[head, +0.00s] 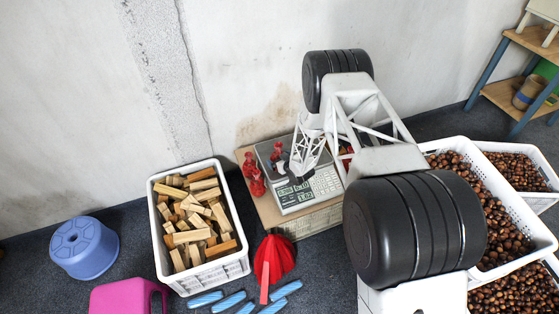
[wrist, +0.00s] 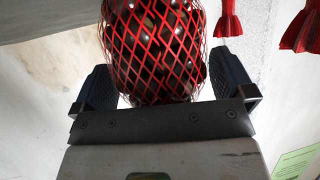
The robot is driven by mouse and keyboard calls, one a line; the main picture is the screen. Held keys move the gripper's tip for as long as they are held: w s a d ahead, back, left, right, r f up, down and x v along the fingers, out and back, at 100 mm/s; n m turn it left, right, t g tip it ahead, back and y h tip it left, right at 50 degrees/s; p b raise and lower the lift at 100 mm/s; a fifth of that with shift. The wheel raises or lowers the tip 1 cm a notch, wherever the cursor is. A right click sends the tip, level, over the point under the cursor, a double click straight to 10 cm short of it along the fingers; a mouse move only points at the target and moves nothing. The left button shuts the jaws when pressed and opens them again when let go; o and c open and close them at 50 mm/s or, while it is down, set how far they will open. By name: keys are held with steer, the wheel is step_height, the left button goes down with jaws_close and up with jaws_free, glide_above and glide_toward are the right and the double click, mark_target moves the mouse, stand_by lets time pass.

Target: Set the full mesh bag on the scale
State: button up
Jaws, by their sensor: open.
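The full red mesh bag (wrist: 155,50), with dark chestnuts inside, fills the space between my fingers in the wrist view. My gripper (wrist: 163,85) is open, with one finger on each side of the bag. In the head view my gripper (head: 299,163) is low over the scale (head: 305,190), a grey unit with keypad and lit display. A small red piece (head: 276,152) shows beside my gripper at the scale; I cannot tell if it is this bag's top. My arm hides part of the scale plate, and the bag's underside contact is not clear.
Red bags (head: 252,175) stand left of the scale on a wooden board (head: 265,205). A wood-block crate (head: 200,284), a red fan-shaped bundle (head: 273,258) and blue strips (head: 228,301) lie nearby. Chestnut crates (head: 540,235) are at right. A wall stands behind.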

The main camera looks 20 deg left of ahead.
steer(key=shift+r, duration=0.15)
steer(key=v, duration=1.2)
steer(key=shift+w, duration=0.1)
stand_by(1.0)
